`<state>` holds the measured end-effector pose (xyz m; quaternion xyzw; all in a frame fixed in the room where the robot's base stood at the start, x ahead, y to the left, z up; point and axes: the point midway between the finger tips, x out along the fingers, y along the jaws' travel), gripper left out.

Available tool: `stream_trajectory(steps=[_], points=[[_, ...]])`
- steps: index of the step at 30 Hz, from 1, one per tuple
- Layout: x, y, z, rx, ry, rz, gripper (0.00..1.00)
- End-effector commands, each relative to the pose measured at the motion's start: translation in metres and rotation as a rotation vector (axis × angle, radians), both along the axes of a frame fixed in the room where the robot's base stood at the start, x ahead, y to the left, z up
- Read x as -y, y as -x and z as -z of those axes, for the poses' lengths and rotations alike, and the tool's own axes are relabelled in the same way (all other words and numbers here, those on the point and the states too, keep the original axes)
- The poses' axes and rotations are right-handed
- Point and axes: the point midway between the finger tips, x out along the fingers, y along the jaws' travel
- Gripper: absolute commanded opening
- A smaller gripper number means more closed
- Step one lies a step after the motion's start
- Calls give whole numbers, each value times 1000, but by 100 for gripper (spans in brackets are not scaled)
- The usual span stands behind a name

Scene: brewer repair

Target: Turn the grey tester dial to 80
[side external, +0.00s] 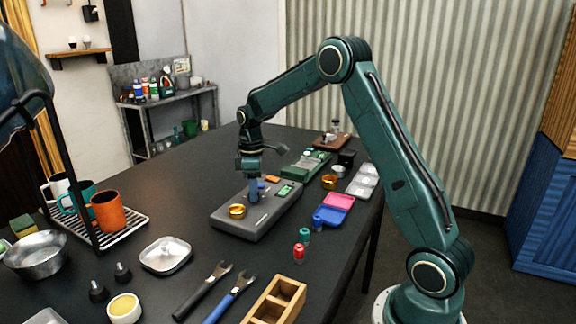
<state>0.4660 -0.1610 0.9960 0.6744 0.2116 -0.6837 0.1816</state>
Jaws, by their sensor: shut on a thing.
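The grey tester (258,222) is a flat box on the dark table, with a brass ring (237,211) at its front left and a small green display (285,190) at its right. My gripper (253,197) points straight down onto the top of the tester, between the brass ring and the display. Its bluish fingers are shut on the tester's grey dial, which is mostly hidden by them. The dial's pointer and scale marks are too small and covered to read, so its setting cannot be told.
A green device (306,163) stands behind the tester. Pink (338,201) and blue (329,217) trays and small red (300,253) and teal (304,235) parts lie to the right. A silver dish (166,254), wrenches (230,298) and a wooden box (275,301) lie in front. Mugs (108,212) stand at left.

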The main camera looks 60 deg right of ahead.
Motion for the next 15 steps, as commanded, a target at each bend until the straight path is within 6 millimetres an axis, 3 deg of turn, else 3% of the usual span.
stream_trajectory(steps=[15], points=[[0, 0, -1, 2, -1, 302, 7]])
